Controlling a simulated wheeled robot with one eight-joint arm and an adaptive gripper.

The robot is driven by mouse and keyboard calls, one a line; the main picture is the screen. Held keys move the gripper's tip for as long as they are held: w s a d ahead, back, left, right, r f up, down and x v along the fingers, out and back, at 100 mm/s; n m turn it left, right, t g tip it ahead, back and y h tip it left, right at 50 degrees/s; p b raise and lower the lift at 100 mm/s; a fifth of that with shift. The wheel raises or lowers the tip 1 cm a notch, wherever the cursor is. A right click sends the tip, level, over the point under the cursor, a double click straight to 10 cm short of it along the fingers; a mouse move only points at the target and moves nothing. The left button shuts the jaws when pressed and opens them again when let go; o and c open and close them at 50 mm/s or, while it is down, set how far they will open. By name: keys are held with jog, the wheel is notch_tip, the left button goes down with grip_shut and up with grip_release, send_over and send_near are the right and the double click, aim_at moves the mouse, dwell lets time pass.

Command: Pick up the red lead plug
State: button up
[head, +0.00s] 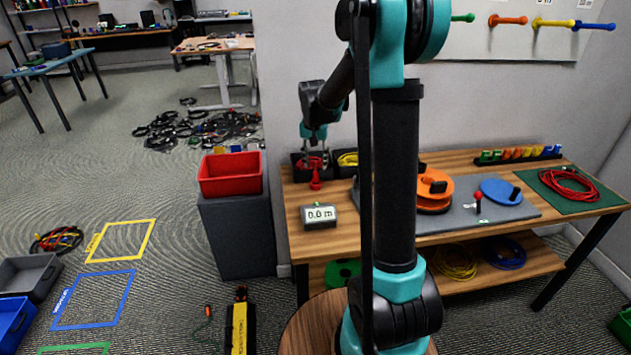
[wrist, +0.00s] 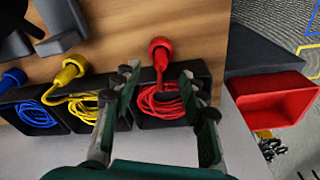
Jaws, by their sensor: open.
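My gripper (wrist: 160,82) is open, with one finger on each side of the red lead in the wrist view. The plug lies beyond the fingertips, between their lines, and nothing is held. In the head view my gripper (head: 314,160) is over the bin.
A yellow plug (wrist: 72,70) and a blue plug (wrist: 13,78) stand by neighbouring bins. A red tub (head: 230,174) stands left of the table on a grey stand. A length meter (head: 319,216) sits in front of the bins. An orange reel (head: 433,190) is to the right.

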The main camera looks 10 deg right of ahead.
aim_at(316, 171)
jog(key=shift+w+d+f, duration=0.1)
jog(key=shift+w+f, duration=0.1)
jog(key=shift+f, duration=1.3)
jog(key=shift+w+f, duration=0.2)
jog(key=shift+f, duration=1.3)
grip_shut()
notch_tip(316, 171, up, 20)
